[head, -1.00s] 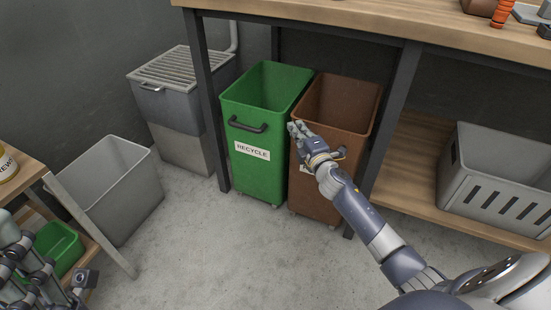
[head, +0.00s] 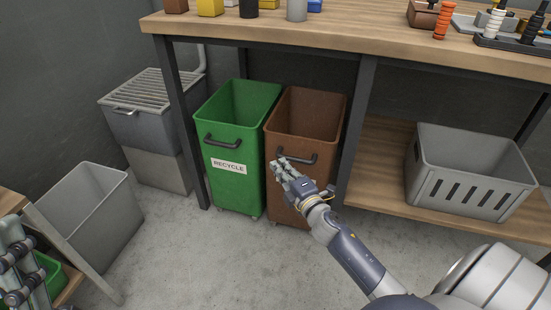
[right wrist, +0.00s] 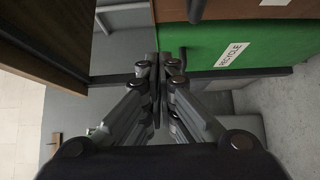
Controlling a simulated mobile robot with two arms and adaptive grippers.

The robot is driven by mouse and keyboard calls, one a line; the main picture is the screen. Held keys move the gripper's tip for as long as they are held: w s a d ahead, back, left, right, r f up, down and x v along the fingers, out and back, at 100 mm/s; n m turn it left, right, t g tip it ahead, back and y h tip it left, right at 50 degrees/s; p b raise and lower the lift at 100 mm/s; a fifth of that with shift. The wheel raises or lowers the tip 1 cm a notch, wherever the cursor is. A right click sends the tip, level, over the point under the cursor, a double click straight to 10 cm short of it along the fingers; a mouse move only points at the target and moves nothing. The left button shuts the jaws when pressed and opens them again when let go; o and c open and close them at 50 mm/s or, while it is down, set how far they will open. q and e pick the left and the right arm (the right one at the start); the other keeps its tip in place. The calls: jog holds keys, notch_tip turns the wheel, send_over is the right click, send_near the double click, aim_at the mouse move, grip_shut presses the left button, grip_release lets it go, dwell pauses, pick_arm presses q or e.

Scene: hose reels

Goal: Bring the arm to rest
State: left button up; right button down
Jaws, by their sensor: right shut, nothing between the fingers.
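My right arm reaches in from the lower right of the head view. Its gripper (head: 281,168) is shut and empty, in front of the brown bin (head: 300,118) and just below its dark handle. In the right wrist view the gripper's fingers (right wrist: 158,65) are closed together, with the green bin (right wrist: 240,50) beyond them. I cannot tell whether the gripper touches the brown bin. Part of my left arm (head: 18,265) shows at the lower left of the head view; its fingertips cannot be made out.
A green recycle bin (head: 232,150) stands left of the brown one, under the workbench (head: 340,38). A grey slotted crate (head: 470,175) sits on the lower shelf at right. An open grey bin (head: 95,210) and a grated grey unit (head: 150,110) stand at left. The floor between is clear.

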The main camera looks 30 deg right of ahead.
jog(key=shift+s, duration=0.3)
